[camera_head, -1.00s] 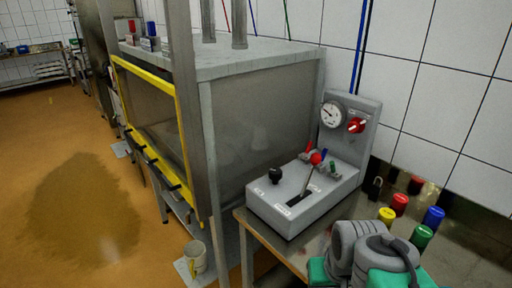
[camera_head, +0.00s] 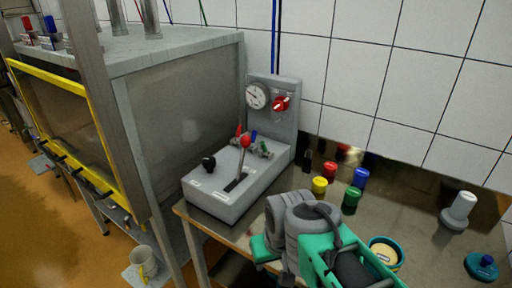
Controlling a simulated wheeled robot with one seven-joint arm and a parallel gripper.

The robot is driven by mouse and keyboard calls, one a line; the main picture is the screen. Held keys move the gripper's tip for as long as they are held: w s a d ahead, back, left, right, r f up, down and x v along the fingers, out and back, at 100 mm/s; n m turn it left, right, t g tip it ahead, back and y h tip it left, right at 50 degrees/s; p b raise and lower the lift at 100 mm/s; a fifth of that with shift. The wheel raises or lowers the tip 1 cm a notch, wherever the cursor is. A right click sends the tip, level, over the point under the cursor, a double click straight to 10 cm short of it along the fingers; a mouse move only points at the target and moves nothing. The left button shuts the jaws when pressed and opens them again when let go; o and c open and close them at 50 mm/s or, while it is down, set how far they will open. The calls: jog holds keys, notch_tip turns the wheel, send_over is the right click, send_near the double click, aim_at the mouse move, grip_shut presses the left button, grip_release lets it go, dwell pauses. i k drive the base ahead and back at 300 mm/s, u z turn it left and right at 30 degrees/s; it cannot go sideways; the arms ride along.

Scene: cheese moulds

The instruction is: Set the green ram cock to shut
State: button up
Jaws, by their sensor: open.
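The green ram cock (camera_head: 264,149) is a small green-handled cock at the back right of the grey control box (camera_head: 212,200). A lever with a red ball (camera_head: 245,141) stands up from a slot in the box, just in front of the cocks. My arm's grey and green links show at the bottom centre, in front of and below the box. My gripper's fingertips do not show.
A gauge (camera_head: 257,96) and red knob (camera_head: 281,103) are on the panel behind. Yellow (camera_head: 320,186), red (camera_head: 351,197), blue (camera_head: 360,178) and green (camera_head: 352,199) capped items stand right of the box. The press cabinet (camera_head: 185,100) stands left; a tiled wall is behind.

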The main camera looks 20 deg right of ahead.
aim_at(266, 154)
jog(key=k, duration=1.15)
jog(key=u, duration=0.65)
jog(key=i, duration=1.55)
jog(key=z, duration=0.65)
